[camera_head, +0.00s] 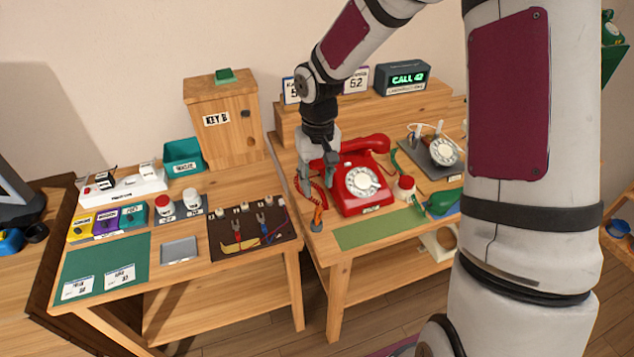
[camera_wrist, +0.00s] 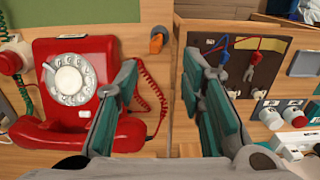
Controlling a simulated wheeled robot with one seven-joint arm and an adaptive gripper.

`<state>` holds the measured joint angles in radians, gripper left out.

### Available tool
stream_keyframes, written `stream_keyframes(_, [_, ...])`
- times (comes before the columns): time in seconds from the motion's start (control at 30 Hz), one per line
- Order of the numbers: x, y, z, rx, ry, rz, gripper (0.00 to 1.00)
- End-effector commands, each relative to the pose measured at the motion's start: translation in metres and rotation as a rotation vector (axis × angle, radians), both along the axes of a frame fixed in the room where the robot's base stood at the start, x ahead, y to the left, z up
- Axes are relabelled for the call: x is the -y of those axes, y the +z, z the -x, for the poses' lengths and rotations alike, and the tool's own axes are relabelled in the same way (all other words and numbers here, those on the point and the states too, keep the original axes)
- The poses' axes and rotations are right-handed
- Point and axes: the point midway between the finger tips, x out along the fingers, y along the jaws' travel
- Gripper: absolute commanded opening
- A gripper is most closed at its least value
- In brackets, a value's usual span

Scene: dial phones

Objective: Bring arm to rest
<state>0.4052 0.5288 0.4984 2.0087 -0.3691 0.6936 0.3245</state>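My gripper (camera_head: 316,184) hangs at the left side of the red dial phone (camera_head: 362,184), over the left part of the right-hand table. In the wrist view my gripper (camera_wrist: 161,62) has its two teal-padded fingers wide apart with nothing held between them. The red phone (camera_wrist: 75,85) is left of the fingers there, and its coiled cord (camera_wrist: 152,92) shows in the gap. The red handset (camera_head: 366,143) lies across the back of the phone. My arm reaches from the right over the table, bent downward at the wrist.
The wooden KEY B cabinet (camera_head: 226,120) stands at the back left. A dark tool panel (camera_head: 250,235) with red and blue clips lies on the left table. An orange-handled item (camera_head: 317,215) stands near the front edge.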

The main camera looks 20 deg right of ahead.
Motion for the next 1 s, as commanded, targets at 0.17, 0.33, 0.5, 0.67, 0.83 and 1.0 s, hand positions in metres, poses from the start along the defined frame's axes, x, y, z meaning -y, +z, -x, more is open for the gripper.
stream_keyframes(0.17, [0.0,0.0,0.0,0.0,0.0,0.0,0.36])
stream_keyframes(0.33, [0.0,0.003,0.001,0.003,0.001,0.005,0.36])
stream_keyframes(0.5, [0.006,0.033,0.013,0.03,0.013,0.052,0.36])
stream_keyframes(0.67, [0.012,0.082,0.041,0.076,0.017,0.115,0.36])
stream_keyframes(0.83, [0.016,0.129,0.077,0.132,0.014,0.159,0.36])
stream_keyframes(1.0, [0.016,0.168,0.118,0.195,0.003,0.173,0.36])
